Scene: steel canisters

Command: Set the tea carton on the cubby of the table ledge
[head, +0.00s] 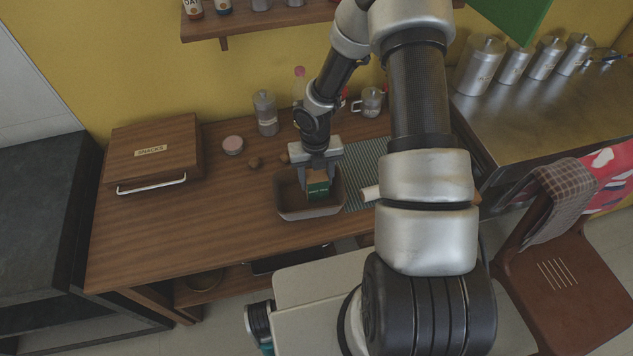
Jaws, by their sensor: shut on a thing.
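A small carton (317,189), dark green with a tan upper part and a small pale label, is likely the tea carton. My gripper (319,176) points down and is shut on its top. The carton is over or inside a grey open bin (297,214) on the wooden table (180,228); I cannot tell whether it touches the bin's floor. Below the tabletop there is a lower shelf (225,286) with open space, partly hidden by my own body. I cannot tell which part is the cubby.
A wooden snacks box (152,152) with a pale handle stands at the left. A round tin (233,145), a grey bottle (265,113) and a steel mug (371,102) stand behind the bin. A ribbed mat (358,165) lies at its right. The front left tabletop is clear.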

